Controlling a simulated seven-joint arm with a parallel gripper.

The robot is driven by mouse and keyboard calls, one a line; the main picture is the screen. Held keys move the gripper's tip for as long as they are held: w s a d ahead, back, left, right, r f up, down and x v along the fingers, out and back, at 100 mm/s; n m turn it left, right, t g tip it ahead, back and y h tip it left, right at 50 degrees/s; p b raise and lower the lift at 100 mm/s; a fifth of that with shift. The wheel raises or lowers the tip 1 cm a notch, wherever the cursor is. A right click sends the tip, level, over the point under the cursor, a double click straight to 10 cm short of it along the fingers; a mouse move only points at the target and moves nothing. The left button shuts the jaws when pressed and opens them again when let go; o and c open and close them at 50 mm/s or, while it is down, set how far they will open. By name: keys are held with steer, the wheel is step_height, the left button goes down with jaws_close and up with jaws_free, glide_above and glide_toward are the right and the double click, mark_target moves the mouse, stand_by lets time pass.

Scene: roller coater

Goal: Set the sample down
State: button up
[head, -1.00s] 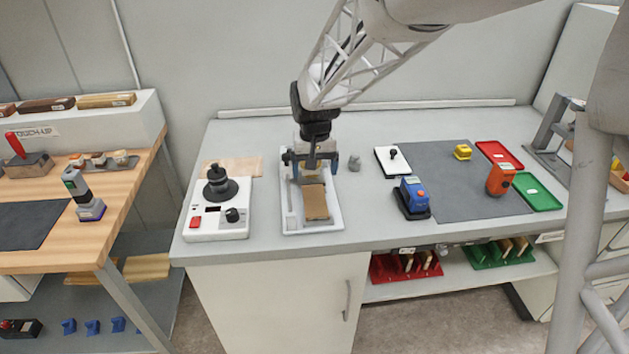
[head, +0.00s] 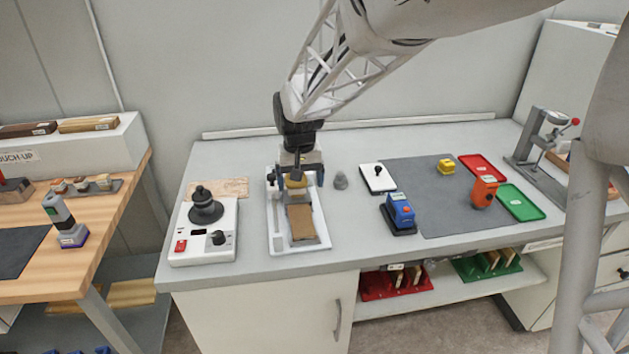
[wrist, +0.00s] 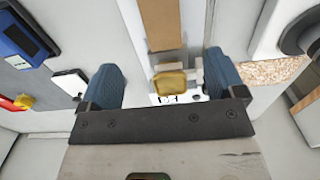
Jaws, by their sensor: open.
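The sample appears to be a flat brown panel (head: 302,222) lying in the white tray-like coater (head: 322,238). It also shows at the top of the wrist view (wrist: 160,22). My gripper (head: 298,181) is over the back end of the coater, behind the panel, with its blue fingers spread. In the wrist view my gripper (wrist: 164,70) is open, with a small yellow-tan block (wrist: 170,83) between and beyond the fingers. The fingers appear clear of the block on both sides. Contact below the fingertips cannot be told.
A white device with a black knob (head: 205,212) stands close on the left. Red (head: 482,167) and green (head: 521,201) trays lie farther right.

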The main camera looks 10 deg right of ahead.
steer(key=s+d+r+t, duration=0.1)
steer(key=s+d+r, duration=0.1)
steer(key=s, duration=0.8)
steer(key=s+d+r, duration=0.3)
steer(key=s+d, duration=0.2)
steer(key=s, duration=0.6)
steer(key=s+d+r+t, duration=0.1)
steer(key=s+d+r, duration=0.1)
steer(key=s, duration=0.8)
steer(key=shift+s+d+r+t, duration=0.3)
steer(key=shift+s+d, duration=0.05)
steer(key=shift+d, duration=0.35)
